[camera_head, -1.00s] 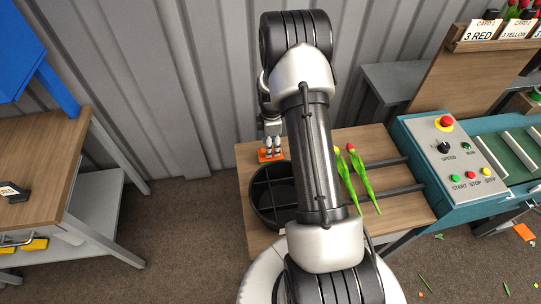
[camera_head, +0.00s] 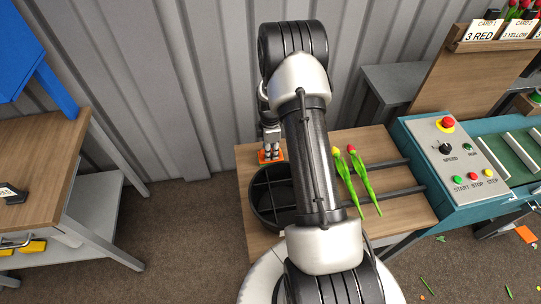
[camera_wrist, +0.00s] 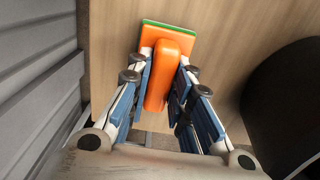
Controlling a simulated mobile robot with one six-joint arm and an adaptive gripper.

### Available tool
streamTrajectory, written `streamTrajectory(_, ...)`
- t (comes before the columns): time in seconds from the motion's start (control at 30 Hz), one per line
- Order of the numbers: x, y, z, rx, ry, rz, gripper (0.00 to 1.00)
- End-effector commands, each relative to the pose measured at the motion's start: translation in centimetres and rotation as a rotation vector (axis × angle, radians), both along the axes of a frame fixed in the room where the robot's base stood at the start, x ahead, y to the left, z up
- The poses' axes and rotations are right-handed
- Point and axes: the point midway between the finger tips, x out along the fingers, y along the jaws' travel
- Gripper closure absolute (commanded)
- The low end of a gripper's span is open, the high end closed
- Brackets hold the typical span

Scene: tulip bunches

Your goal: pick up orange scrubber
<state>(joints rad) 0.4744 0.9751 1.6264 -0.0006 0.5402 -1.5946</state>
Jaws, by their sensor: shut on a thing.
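The orange scrubber (camera_head: 265,158) is at the back left corner of the wooden table, beside the black round bin. In the wrist view the scrubber (camera_wrist: 168,48) shows an orange block with a raised handle and a green edge on its far side. My gripper (camera_head: 271,151) points down over it. In the wrist view the gripper's fingers (camera_wrist: 166,75) lie on both sides of the orange handle, shut on it. The scrubber appears to rest on the table; its underside is hidden.
The black divided bin (camera_head: 270,200) stands close in front of the scrubber. Two tulips (camera_head: 352,180) lie on the table right of my arm. A control panel (camera_head: 455,160) stands further right. The grey corrugated wall (camera_head: 190,80) is close behind.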

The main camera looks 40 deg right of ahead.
Motion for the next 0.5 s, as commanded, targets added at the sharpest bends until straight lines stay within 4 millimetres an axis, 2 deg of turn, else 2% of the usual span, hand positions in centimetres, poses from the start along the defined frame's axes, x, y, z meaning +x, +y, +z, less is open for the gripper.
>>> streamTrajectory(0.5, 0.05, -0.02, 0.61, 0.0, -0.001, 0.0, 1.0)
